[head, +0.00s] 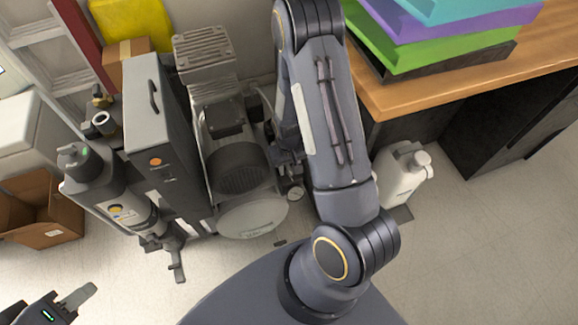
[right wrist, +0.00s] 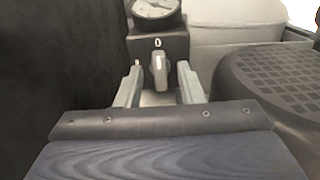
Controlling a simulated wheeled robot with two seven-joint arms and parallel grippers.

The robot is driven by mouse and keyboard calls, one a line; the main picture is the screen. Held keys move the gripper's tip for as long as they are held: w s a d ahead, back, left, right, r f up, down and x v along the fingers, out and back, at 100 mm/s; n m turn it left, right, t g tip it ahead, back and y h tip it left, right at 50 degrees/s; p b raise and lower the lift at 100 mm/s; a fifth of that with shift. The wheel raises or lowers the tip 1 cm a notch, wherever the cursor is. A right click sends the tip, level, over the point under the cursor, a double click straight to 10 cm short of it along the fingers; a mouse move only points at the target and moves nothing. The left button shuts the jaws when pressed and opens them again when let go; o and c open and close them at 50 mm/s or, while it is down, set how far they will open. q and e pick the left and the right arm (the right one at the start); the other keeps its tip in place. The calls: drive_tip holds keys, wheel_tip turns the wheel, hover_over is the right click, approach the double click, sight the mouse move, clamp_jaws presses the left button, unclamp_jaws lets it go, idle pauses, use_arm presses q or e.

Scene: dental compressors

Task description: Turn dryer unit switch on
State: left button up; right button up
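The switch (right wrist: 159,72) is a grey knob on a dark box below a round gauge (right wrist: 155,8) in the right wrist view. It stands upright, in line with a white "0" above it. My right gripper (right wrist: 160,88) is open, with one finger on each side of the knob and gaps visible between; contact is not apparent. In the head view my right arm hides the switch, and its gripper is not clearly visible. My left gripper (head: 80,300) is low at the left in the head view, away from the machines; its finger spread is unclear.
A tall grey cabinet (head: 150,110) with an orange mark stands beside the compressor motor (head: 240,168). A ribbed dark cover (right wrist: 275,85) is close right of my right gripper. A wooden desk (head: 450,90) and white jug (head: 398,178) are to the right. Floor at lower right is clear.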

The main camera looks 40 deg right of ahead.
clamp_jaws()
drive_tip(key=shift+n, duration=0.4)
drive_tip(key=n, duration=0.2)
drive_tip(key=shift+n+b, duration=0.35)
drive_tip(key=shift+n, duration=0.05)
drive_tip(key=n, duration=0.4)
drive_tip(key=shift+n+b, duration=0.3)
drive_tip(key=n, duration=0.4)
drive_tip(key=shift+n, duration=0.3)
drive_tip(key=n, duration=0.5)
drive_tip(key=shift+p, duration=0.4)
